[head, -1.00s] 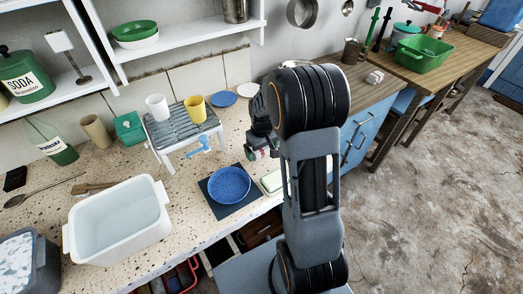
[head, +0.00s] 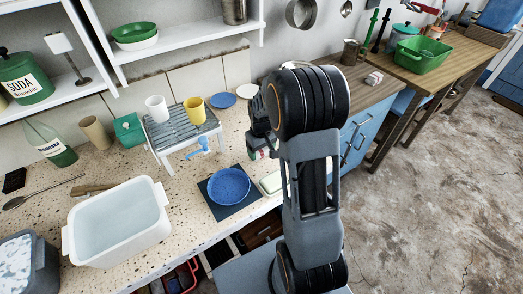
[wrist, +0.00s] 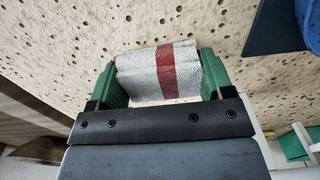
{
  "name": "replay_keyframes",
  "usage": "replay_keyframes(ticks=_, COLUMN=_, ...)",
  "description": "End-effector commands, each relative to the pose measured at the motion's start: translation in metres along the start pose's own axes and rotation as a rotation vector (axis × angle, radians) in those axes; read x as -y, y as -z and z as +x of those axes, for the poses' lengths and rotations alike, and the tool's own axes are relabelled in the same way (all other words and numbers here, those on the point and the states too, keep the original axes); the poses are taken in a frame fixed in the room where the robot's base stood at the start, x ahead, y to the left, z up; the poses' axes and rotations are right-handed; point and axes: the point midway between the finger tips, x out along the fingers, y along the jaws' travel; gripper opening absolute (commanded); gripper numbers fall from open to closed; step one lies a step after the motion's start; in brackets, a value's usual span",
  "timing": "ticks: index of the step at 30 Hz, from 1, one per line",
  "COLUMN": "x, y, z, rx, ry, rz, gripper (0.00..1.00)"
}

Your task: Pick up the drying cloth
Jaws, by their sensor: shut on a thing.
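The drying cloth (wrist: 140,80) is a folded white cloth with a red stripe. In the wrist view it sits between the two green fingers of my gripper (wrist: 160,72), which is shut on it. The speckled counter (wrist: 60,40) is behind it; I cannot tell whether the cloth touches the counter. In the head view my gripper (head: 263,150) is mostly hidden behind my arm, near the counter's front right part, and the cloth is hard to make out there.
A blue bowl (head: 229,185) on a dark mat (head: 215,208) and a pale green block (head: 271,183) are close to my gripper. A grey slatted rack (head: 172,130) holds a white cup (head: 157,108) and a yellow cup (head: 195,109). A white tub (head: 118,240) stands at the left.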

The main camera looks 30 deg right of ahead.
Motion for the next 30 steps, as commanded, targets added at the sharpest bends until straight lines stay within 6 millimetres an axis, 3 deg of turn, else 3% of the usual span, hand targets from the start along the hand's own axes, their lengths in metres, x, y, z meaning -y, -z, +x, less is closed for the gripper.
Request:
replay_keyframes(ticks=8, x=0.000, y=0.001, z=-0.032, rx=-0.005, ry=-0.002, rz=0.000, gripper=0.50)
replay_keyframes(ticks=17, x=0.026, y=-0.045, z=-0.093, rx=-0.007, ry=-0.002, rz=-0.002, gripper=0.50)
replay_keyframes(ticks=24, x=0.051, y=-0.087, z=-0.112, rx=-0.004, ry=-0.001, rz=-0.002, gripper=0.50)
replay_keyframes(ticks=30, x=0.064, y=-0.109, z=-0.123, rx=-0.003, ry=-0.001, rz=-0.001, gripper=0.50)
